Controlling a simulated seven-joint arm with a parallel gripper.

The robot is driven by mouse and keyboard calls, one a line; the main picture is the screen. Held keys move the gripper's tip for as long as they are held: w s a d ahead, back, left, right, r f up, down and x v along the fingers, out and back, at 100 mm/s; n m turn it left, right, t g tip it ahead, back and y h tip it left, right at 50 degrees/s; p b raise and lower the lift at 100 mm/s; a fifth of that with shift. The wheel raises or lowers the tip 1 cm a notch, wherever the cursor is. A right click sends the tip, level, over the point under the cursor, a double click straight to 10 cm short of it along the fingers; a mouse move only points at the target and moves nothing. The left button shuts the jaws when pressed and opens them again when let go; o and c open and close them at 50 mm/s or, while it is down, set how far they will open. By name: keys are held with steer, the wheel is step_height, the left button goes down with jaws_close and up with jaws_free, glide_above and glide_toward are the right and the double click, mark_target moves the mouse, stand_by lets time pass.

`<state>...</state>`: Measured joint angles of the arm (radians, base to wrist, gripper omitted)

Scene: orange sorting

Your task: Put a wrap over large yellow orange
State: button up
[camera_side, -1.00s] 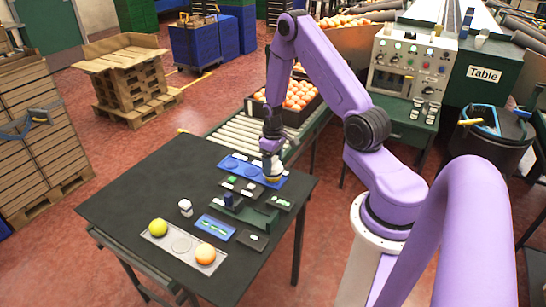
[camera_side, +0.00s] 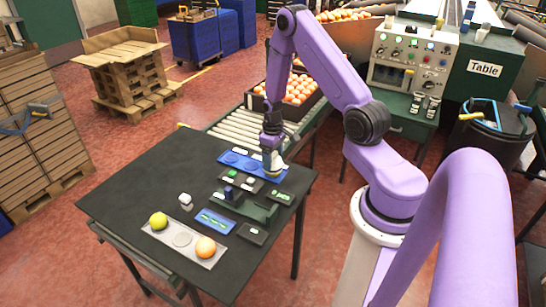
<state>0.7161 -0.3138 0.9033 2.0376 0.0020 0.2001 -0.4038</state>
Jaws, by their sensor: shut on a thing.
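My gripper (camera_side: 272,149) points down over the right end of the blue tray (camera_side: 230,158). It is shut on a small pale thing (camera_side: 275,163), which looks like a wrap. A yellowish round shape (camera_side: 272,175) shows just below it at the tray's right place, likely the large yellow orange. It is too small to tell whether they touch. A yellow-green fruit (camera_side: 158,220) and an orange fruit (camera_side: 205,247) sit at the two ends of the grey tray (camera_side: 181,240), with an empty ring between them.
A small white object (camera_side: 185,199) stands on the dark table (camera_side: 130,190). Small blocks and a green holder (camera_side: 245,206) stand near the blue tray, with a blue plate (camera_side: 215,221) in front. The table's left part is clear. A roller conveyor (camera_side: 242,131) lies behind.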

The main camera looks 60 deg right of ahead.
mark_target(273, 155)
steer(key=shift+f, duration=0.45)
stand_by(0.4)
steer(key=o, duration=1)
steer(key=shift+o, duration=0.2)
steer(key=shift+r, duration=4)
